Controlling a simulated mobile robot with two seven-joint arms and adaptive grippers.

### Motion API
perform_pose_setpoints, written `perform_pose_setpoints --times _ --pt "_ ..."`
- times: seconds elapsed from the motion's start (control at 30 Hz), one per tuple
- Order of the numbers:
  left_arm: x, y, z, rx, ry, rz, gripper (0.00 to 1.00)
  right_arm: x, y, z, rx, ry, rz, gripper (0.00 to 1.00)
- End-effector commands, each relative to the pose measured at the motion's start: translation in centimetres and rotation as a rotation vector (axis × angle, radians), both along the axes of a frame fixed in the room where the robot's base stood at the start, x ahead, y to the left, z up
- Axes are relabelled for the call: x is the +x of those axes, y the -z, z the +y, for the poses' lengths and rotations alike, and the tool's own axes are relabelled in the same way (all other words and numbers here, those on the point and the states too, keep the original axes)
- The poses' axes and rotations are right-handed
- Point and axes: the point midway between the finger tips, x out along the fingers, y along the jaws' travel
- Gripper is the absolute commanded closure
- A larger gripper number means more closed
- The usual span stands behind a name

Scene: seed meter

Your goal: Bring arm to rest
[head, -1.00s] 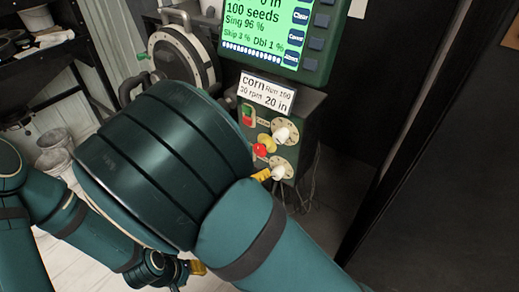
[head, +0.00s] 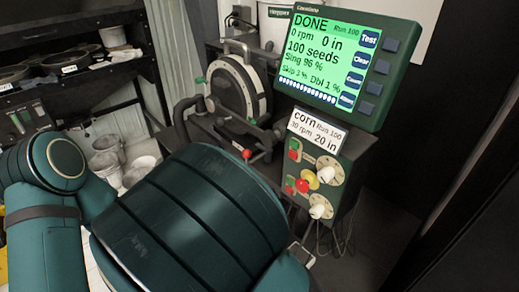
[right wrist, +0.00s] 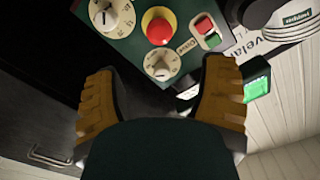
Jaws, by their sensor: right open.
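My right arm fills the lower middle of the head view, and its gripper is hidden there. In the right wrist view my right gripper (right wrist: 162,95) is open and empty, its two yellow-brown fingers wide apart. Beyond the fingers is the green control box (right wrist: 128,50), with a red button (right wrist: 159,31), white dials and a red and green switch (right wrist: 205,29). In the head view the control box (head: 328,212) stands below a green-framed display (head: 335,60) reading DONE, 0 rpm, 100 seeds. My left gripper is not in view.
The round seed meter (head: 237,92) stands left of the display. A black shelf (head: 80,62) with round plates is at the back left. White buckets (head: 140,170) stand on the floor below it. A dark panel (head: 450,200) rises at the right.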

Motion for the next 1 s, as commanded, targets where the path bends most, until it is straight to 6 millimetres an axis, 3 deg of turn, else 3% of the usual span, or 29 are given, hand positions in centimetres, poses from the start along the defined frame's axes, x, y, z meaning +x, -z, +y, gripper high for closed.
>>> perform_pose_setpoints --times 0.17,0.27,0.4,0.57,0.8,1.0 --pt "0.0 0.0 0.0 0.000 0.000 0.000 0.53 0.9 1.0 -0.6 0.005 -0.024 0.040 0.28" --pt "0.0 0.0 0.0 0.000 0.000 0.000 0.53 2.6 3.3 -1.6 0.019 -0.086 0.133 0.28" --pt "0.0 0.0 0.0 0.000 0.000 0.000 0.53 5.2 8.5 -3.3 0.070 -0.232 0.340 0.28" --pt "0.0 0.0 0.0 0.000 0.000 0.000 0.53 6.0 15.1 -4.6 0.159 -0.421 0.591 0.28" --pt "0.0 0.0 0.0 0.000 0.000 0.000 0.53 2.9 23.0 -5.2 0.327 -0.727 0.932 0.28" --pt "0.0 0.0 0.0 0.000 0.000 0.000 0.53 -1.9 26.5 -4.9 0.455 -0.992 1.146 0.28"
